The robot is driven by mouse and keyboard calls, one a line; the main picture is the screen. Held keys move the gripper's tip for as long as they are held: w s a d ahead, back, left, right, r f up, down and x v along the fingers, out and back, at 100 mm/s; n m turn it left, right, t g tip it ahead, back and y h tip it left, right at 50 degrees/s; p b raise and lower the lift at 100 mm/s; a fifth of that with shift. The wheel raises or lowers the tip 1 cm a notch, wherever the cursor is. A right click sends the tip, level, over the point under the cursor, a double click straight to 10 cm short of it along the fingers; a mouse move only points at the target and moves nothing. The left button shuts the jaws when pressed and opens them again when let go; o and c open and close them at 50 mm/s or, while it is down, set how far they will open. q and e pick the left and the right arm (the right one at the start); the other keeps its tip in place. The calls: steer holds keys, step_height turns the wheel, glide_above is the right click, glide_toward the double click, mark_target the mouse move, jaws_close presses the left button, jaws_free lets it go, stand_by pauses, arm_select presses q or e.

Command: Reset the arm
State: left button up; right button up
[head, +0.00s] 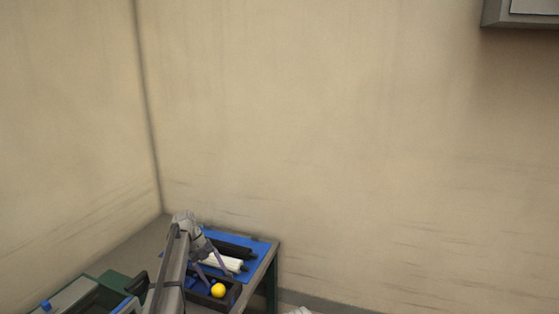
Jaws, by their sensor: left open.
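My left arm comes in from the bottom of the head view, and its left gripper (215,268) hangs over the table with its fingers apart, open. An orange (218,290), yellow-orange and round, sits in a dark tray (235,294) just below and beside the fingertips. The gripper does not hold it. My right gripper cannot be made out; only a small pale shape shows at the bottom edge.
A blue mat (262,248) carries black and white cylindrical items. A green and grey case (75,294) is at the lower left. A grey box (510,14) hangs at the upper right. Air above the table is clear.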

arm_select(q)
steer(key=shift+n, duration=0.4)
steer(key=r+p, duration=0.1)
steer(key=r, duration=0.1)
steer(key=s+r+p, duration=0.1)
steer(key=r+p, duration=0.1)
steer(key=shift+s+d+r, duration=0.1)
steer(key=shift+d, duration=0.05)
steer(key=shift+s+d+r+n+t, duration=0.1)
steer(key=shift+s+d+n+t, duration=0.1)
steer(key=shift+s+n+t, duration=0.45)
steer(key=shift+w, duration=0.25)
